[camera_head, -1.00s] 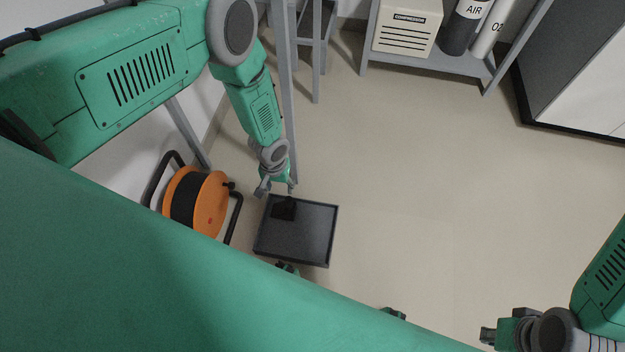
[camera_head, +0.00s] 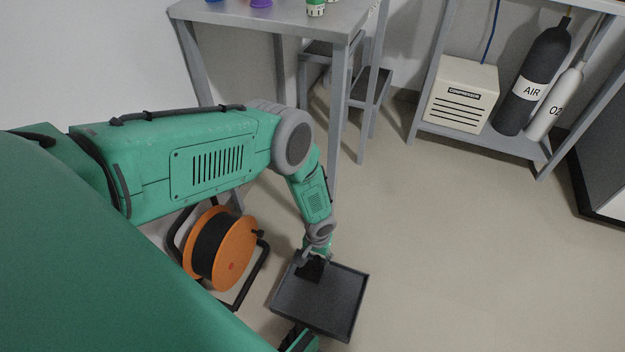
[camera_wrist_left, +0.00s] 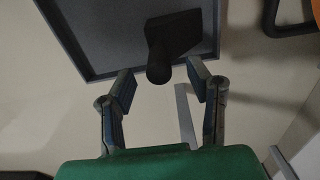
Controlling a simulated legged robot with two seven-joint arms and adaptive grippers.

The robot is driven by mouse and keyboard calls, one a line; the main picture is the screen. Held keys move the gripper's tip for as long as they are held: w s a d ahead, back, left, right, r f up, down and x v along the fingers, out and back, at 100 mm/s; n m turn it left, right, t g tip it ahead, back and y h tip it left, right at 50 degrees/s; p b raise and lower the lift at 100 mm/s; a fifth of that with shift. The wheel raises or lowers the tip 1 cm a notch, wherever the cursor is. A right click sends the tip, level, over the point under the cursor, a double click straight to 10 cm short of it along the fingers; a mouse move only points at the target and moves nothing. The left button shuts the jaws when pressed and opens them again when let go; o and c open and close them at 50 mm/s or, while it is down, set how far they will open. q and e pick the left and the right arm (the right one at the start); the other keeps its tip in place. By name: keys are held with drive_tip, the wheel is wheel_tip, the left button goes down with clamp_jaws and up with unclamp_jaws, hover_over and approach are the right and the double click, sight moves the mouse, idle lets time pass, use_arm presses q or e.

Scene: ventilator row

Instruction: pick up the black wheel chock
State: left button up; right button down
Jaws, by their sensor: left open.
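The black wheel chock (camera_head: 311,269) lies in a dark grey tray (camera_head: 335,309) on the floor, near the tray's far edge in the head view. My left gripper (camera_head: 312,259) is at that edge, right by the chock. In the left wrist view the chock (camera_wrist_left: 174,38) has a rounded end pointing towards my gripper. The open, empty left fingers (camera_wrist_left: 163,84) are apart on either side of that rounded end. The tray (camera_wrist_left: 110,40) shows behind the chock.
An orange and black cable reel (camera_head: 222,247) stands left of the tray. A grey table (camera_head: 285,22) is beyond my left arm. A shelf at the back holds a compressor box (camera_head: 461,95), a black AIR cylinder (camera_head: 533,80) and a white O2 cylinder (camera_head: 556,104). The floor to the right is clear.

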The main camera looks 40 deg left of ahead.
use_arm(q)
wheel_tip(320, 180, down, 3)
drive_tip(key=shift+d+r+b, duration=0.1)
drive_tip(key=shift+b, duration=0.45)
drive_tip(key=shift+c, duration=0.4)
clamp_jaws()
